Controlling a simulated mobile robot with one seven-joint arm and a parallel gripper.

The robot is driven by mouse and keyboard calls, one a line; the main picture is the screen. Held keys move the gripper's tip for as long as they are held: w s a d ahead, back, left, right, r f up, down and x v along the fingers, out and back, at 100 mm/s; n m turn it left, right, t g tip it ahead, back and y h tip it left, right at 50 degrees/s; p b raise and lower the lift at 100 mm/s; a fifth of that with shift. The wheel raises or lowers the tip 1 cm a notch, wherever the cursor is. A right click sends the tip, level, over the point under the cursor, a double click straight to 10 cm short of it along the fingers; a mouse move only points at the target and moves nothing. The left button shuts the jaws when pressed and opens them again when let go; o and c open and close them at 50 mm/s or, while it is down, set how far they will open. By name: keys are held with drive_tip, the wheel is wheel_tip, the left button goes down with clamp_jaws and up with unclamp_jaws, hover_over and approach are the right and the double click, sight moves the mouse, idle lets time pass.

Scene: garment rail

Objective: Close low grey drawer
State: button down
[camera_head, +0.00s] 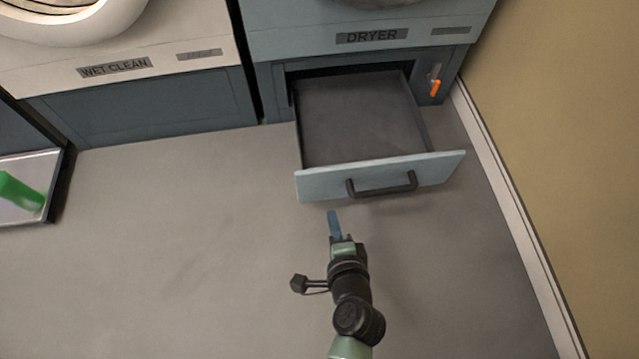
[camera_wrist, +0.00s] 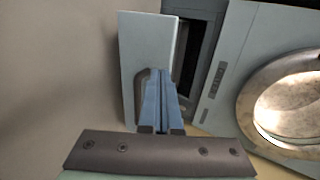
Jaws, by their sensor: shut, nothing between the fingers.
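The low grey drawer (camera_head: 340,183) is pulled well out from under the dryer in the head view, and its inside looks empty. Its front carries a dark bar handle (camera_head: 382,186). My gripper (camera_head: 334,222) is in front of the drawer front, left of the handle in the head view, with its blue fingers shut and empty. In the wrist view the shut fingers (camera_wrist: 164,103) point toward the drawer front (camera_wrist: 147,60) and overlap part of the handle (camera_wrist: 142,85). I cannot tell whether the fingertips touch the front.
The dryer (camera_head: 290,35) stands above the drawer, with an orange lever (camera_head: 435,88) at right. A wall (camera_head: 560,120) with a pale skirting board runs along the right. A wet-clean machine (camera_head: 170,65) and a tray (camera_head: 50,165) with a green object are at left.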

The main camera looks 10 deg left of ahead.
drive_tip(key=b, duration=0.5)
approach(321, 174)
wheel_tip(321, 174, down, 4)
drive_tip(key=w, duration=0.2)
drive_tip(key=shift+w+a+r+b, duration=0.1)
drive_tip(key=shift+w+a+b, duration=0.2)
drive_tip(key=shift+w+b, duration=0.2)
drive_tip(key=shift+w+a+r+b, duration=0.1)
drive_tip(key=shift+w+a+b, duration=0.15)
drive_tip(key=shift+w+b, duration=0.15)
drive_tip(key=shift+w+a+r, duration=0.15)
drive_tip(key=shift+w+a, duration=0.1)
drive_tip(key=shift+w, duration=0.45)
drive_tip(key=shift+w+r, duration=0.1)
